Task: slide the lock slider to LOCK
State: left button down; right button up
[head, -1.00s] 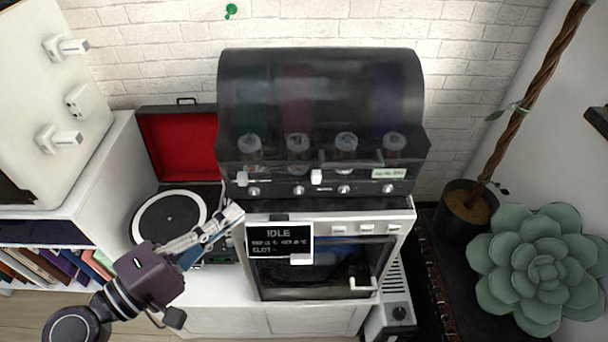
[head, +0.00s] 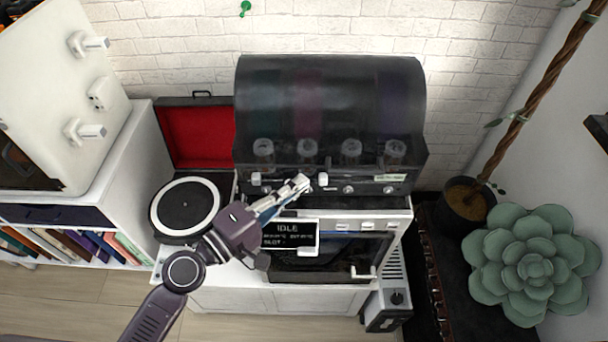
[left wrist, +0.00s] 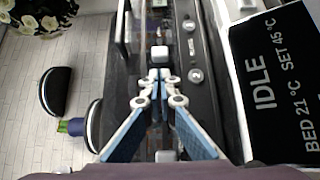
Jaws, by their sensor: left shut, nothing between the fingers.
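A dark spool box with a smoky lid stands on the white printer. Its front panel (head: 408,187) carries two white block-shaped knobs. One white knob (head: 322,179) is near the middle, and it also shows in the left wrist view (left wrist: 159,52). The other white knob (head: 256,179) is at the left end, and part of it shows low in the left wrist view (left wrist: 166,155). I cannot read which one is the lock slider. My left gripper (head: 303,182) is shut and empty, its tips just left of the middle knob. I cannot tell whether they touch it. My right gripper is out of view.
A screen reading IDLE (head: 290,236) sits just below my left gripper. A turntable (head: 186,208) with an open red-lined lid stands at left. A succulent (head: 535,262) and a potted trunk (head: 465,205) are at right. Round dials line the panel below the knobs.

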aim_at(324, 182)
pick_arm(q)
jog(key=shift+s+d, duration=0.1)
jog(key=shift+d, duration=0.7)
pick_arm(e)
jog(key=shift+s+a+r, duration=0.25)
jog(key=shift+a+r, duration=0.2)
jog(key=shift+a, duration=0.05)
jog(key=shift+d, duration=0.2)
pick_arm(q)
jog(key=shift+d, duration=0.1)
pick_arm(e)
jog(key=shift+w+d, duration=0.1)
pick_arm(q)
jog(key=shift+d+r+p, duration=0.1)
jog(key=shift+d+p, duration=0.25)
jog(key=shift+d, duration=1.1)
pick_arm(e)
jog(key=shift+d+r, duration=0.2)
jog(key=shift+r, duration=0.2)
